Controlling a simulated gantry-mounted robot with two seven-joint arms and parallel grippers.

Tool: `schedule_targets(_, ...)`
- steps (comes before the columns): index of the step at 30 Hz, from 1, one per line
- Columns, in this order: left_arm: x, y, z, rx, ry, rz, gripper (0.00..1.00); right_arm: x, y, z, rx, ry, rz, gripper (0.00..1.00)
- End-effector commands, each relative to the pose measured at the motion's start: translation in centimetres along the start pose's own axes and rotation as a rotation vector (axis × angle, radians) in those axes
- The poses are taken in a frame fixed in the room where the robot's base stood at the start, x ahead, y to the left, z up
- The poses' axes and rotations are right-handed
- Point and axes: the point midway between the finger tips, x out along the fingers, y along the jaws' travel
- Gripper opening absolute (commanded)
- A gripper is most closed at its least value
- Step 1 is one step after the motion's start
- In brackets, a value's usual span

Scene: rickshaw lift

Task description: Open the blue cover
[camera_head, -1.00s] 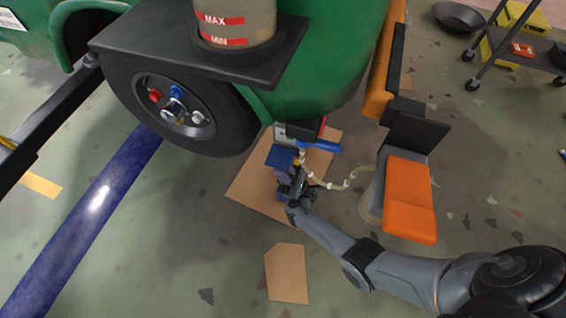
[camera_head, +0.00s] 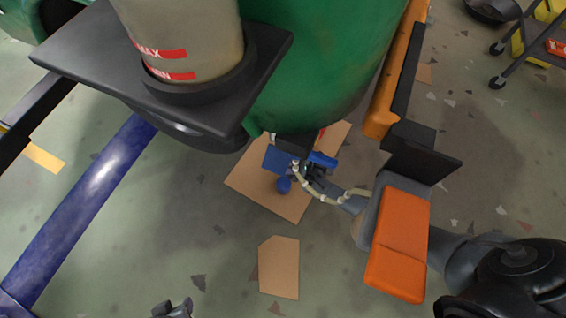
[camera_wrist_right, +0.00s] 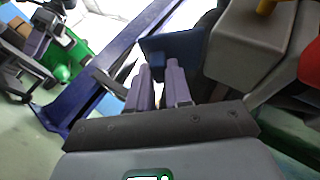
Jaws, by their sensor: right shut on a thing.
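The blue cover (camera_head: 277,159) is a small square flap under the front of the green vehicle body in the head view. A blue plate that looks like it (camera_wrist_right: 188,50) shows at the fingertips in the wrist view. My right gripper (camera_wrist_right: 160,70) has its two purple-grey fingers close together, with a bit of blue between the tips. In the head view my right gripper (camera_head: 315,172) is just right of the cover, partly hidden by a pale hose and a blue handle (camera_head: 322,160). My left gripper (camera_head: 172,310) shows only slightly at the bottom edge, away from the cover.
The pale segmented hose (camera_head: 330,195) runs to the right beside the cover. An orange pad (camera_head: 400,240) hides part of my right arm. A beaker on a black shelf (camera_head: 240,95) overhangs the left side. Cardboard (camera_head: 285,205) lies below; open floor is at lower left.

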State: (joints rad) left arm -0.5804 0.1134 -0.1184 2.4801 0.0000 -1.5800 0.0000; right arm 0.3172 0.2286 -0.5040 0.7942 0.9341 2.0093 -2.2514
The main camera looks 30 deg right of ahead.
Motion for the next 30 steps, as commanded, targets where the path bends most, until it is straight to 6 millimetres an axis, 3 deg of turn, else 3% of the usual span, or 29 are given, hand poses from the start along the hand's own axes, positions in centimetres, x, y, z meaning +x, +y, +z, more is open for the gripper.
schedule_targets(10, -0.03, -0.15, 0.04, 0.008, -0.001, -0.005, 0.43, -0.45, -0.80, -0.28, -0.059, -0.006, 0.133, 0.00)
schedule_targets(26, -0.03, -0.15, 0.05, 0.010, -0.001, -0.006, 0.43, -0.55, -0.88, -0.30, -0.069, -0.007, 0.154, 0.00)
schedule_targets(27, -0.03, -0.13, 0.04, 0.009, -0.001, -0.005, 0.43, -0.55, -0.88, -0.30, -0.069, -0.007, 0.154, 0.22)
schedule_targets(30, -0.03, -0.03, 0.02, 0.006, -0.001, -0.002, 0.43, -0.58, -0.86, -0.30, -0.068, -0.006, 0.153, 0.37)
